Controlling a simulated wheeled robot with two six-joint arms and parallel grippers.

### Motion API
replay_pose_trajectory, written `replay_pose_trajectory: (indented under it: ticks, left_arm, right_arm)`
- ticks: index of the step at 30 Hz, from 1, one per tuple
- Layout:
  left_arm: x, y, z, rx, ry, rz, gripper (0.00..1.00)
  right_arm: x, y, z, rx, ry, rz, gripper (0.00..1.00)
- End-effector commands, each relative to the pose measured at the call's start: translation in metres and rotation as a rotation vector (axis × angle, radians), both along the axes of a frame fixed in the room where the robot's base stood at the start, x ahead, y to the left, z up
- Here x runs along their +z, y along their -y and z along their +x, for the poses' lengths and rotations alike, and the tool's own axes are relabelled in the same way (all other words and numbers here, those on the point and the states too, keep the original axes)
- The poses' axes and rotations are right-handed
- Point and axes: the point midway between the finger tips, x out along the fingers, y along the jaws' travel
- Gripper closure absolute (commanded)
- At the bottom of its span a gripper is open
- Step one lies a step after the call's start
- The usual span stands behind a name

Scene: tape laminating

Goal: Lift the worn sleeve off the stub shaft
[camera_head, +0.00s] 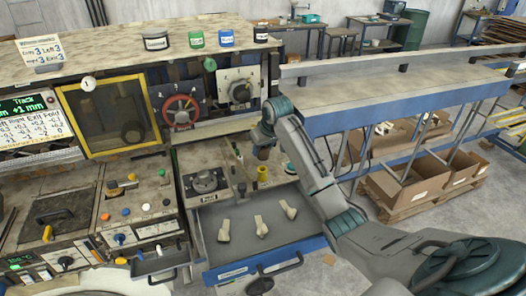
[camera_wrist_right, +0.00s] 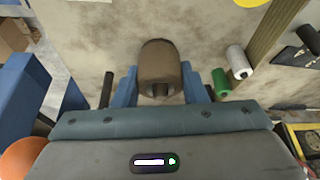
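The worn sleeve (camera_wrist_right: 160,62) is a brown, scuffed cylinder. In the wrist view it sits between the two blue fingers of my right gripper (camera_wrist_right: 160,88), which press close against it on both sides. Its near end shows a dark opening with something small in it. In the head view my right gripper (camera_head: 264,137) hangs over the back of the bench, and the brown sleeve (camera_head: 263,153) shows just below it. I cannot make out the stub shaft clearly or tell whether the sleeve is still around it. My left gripper is not in view.
An open grey drawer (camera_head: 240,250) with several pale pieces lies in front. A yellow cylinder (camera_head: 262,173) stands just below the sleeve. Several jars (camera_head: 227,38) stand on the shelf.

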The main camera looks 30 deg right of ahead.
Motion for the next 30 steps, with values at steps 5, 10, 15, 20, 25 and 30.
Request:
replay_pose_trajectory:
  ticks: [5, 10, 15, 20, 25, 30]
  left_arm:
    - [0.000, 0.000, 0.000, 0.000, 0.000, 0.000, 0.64]
    - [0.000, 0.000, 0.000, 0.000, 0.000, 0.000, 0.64]
    - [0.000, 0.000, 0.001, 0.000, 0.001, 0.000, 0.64]
    - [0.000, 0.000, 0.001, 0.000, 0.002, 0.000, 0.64]
    - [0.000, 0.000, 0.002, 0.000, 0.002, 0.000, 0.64]
    - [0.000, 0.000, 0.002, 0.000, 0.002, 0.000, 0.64]
  right_arm:
    - [0.000, 0.000, 0.000, 0.000, 0.001, 0.000, 0.85]
    - [0.008, 0.000, 0.001, 0.000, 0.003, 0.000, 0.85]
    - [0.039, 0.000, 0.001, 0.001, 0.006, -0.001, 0.85]
    - [0.071, 0.000, 0.001, 0.001, 0.005, 0.000, 0.85]
    - [0.094, 0.000, 0.001, 0.000, 0.002, 0.000, 0.85]
    - [0.101, 0.000, 0.000, 0.000, 0.000, 0.000, 0.85]
